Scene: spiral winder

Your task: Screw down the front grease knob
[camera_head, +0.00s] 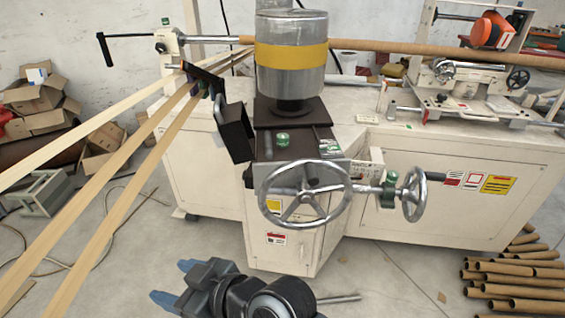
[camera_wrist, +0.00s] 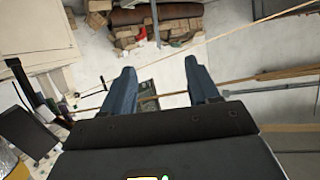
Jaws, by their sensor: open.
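A small green knob (camera_head: 282,139) stands on the dark plate in front of the steel cylinder, in the head view. Another green knob (camera_head: 390,178) is on the shaft between the two handwheels. I cannot tell for sure which is the front grease knob. My gripper (camera_head: 174,283) is at the bottom of the head view, low in front of the machine and well apart from these knobs. Its blue fingers, also seen in the wrist view (camera_wrist: 159,72), are spread with nothing between them.
A large handwheel (camera_head: 305,193) and a smaller handwheel (camera_head: 414,195) stick out from the machine front (camera_head: 450,190). The steel cylinder (camera_head: 291,75) rises behind the dark plate. Paper strips (camera_head: 110,195) slant across the left. Cardboard tubes (camera_head: 515,285) are stacked on the floor at right.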

